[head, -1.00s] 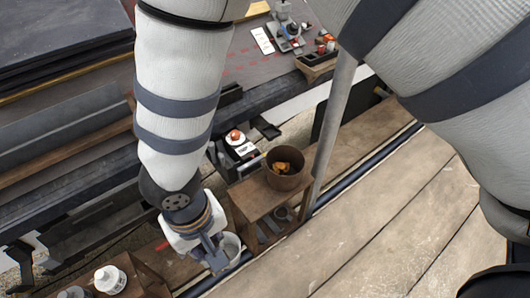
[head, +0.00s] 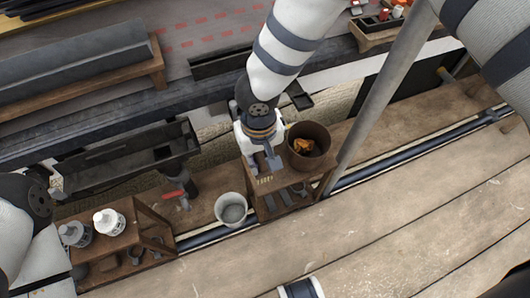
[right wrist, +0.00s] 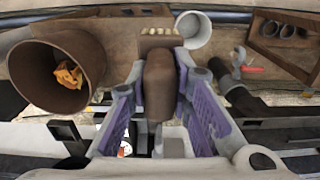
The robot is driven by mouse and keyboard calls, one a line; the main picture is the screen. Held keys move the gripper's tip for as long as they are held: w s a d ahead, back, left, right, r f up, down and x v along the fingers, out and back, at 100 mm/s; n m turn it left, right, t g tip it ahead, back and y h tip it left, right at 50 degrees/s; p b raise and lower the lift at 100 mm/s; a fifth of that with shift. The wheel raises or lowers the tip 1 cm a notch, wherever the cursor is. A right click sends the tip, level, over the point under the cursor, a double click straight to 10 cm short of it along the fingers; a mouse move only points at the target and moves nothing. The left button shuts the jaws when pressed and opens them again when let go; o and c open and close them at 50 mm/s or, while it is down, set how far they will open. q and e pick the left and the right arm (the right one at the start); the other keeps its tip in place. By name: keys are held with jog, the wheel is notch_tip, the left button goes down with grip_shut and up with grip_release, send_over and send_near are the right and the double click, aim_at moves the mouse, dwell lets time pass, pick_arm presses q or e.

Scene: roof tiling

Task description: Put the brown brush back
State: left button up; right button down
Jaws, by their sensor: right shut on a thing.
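My right gripper (head: 267,165) is shut on the brown brush, above the wooden stand and just left of the brown bucket. In the right wrist view the brown brush (right wrist: 159,85) sits between the purple-sided fingers, its pale bristles pointing to the top of the picture, away from the palm. In the head view the gripper hides most of the brush. The brown bucket (head: 325,135) stands on the wooden stand (head: 290,200) with an orange-brown thing inside; it also shows at left in the right wrist view (right wrist: 85,45).
A white bucket (head: 232,209) stands left of the stand. A wooden shelf (head: 155,225) at lower left carries white bottles (head: 108,222). A red-handled tool (head: 172,194) lies between them. A grey pole (head: 385,95) rises right of the brown bucket. The planks at lower right are mostly clear.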

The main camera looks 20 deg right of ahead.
jog(key=f, duration=0.1)
jog(key=w+d+f, duration=0.1)
jog(key=w+d+f+b, duration=0.1)
jog(key=f, duration=0.1)
jog(key=shift+w+d+f+b, duration=0.2)
jog(key=shift+f+b, duration=0.1)
jog(key=shift+f, duration=0.65)
jog(key=shift+w+d+f+b, duration=0.15)
jog(key=shift+f+b, duration=0.1)
jog(key=shift+f, duration=0.7)
jog(key=shift+a, duration=0.1)
jog(key=shift+f, duration=0.15)
jog(key=c, duration=1.4)
grip_release()
jog(key=shift+c, duration=0.2)
notch_tip(320, 180, up, 12)
jog(key=p, duration=0.3)
jog(key=shift+r, duration=0.2)
